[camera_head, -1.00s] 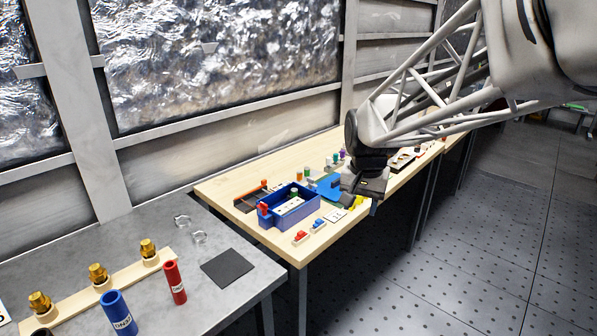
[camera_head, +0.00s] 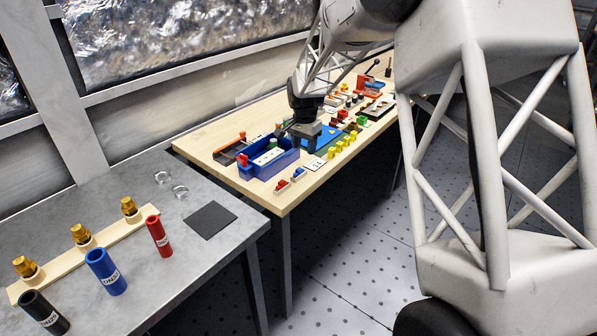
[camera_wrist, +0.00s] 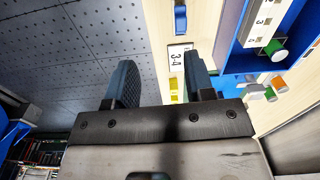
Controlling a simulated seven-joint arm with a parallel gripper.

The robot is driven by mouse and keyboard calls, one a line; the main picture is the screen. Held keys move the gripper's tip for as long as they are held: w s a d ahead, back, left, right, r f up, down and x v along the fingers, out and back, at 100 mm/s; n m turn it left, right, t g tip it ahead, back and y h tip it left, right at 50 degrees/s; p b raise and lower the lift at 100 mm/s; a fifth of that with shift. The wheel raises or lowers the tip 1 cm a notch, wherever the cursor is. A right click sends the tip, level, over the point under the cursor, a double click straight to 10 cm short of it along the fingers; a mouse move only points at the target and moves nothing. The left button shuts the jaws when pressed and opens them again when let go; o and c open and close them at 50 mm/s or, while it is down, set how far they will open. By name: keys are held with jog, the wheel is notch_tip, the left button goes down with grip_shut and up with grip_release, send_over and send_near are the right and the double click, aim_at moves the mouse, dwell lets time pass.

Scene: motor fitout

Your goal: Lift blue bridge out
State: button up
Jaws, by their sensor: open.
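A blue piece (camera_head: 326,138), which looks like the blue bridge, stands on the wooden table just right of the blue open box (camera_head: 258,172). My gripper (camera_head: 303,128) is over its left part in the head view and hides some of it. In the wrist view my gripper (camera_wrist: 160,82) is open with nothing between its fingers. Its right finger is over the table near the blue box (camera_wrist: 222,42), and its left finger is over the floor. I cannot tell the bridge from the box clearly in the wrist view.
The box holds a white numbered plate (camera_wrist: 261,22) with a green-topped peg. A 3-4 card (camera_head: 314,165), a small blue piece (camera_head: 299,174) and a red piece (camera_head: 282,186) lie near the table's front edge. Several yellow pieces (camera_head: 344,146) stand to the right.

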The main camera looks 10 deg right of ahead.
aim_at(300, 168)
jog(key=shift+m, duration=0.4)
jog(key=w+f, duration=0.1)
jog(key=f, duration=0.1)
jog(key=w+a+f, duration=0.1)
jog(key=w, duration=0.1)
jog(key=shift+w+f, duration=0.3)
jog(key=shift+f, duration=0.1)
jog(key=shift+f, duration=1.25)
jog(key=shift+f, duration=0.1)
jog(key=shift+f, duration=2.5)
jog(key=shift+c, duration=0.3)
grip_shut()
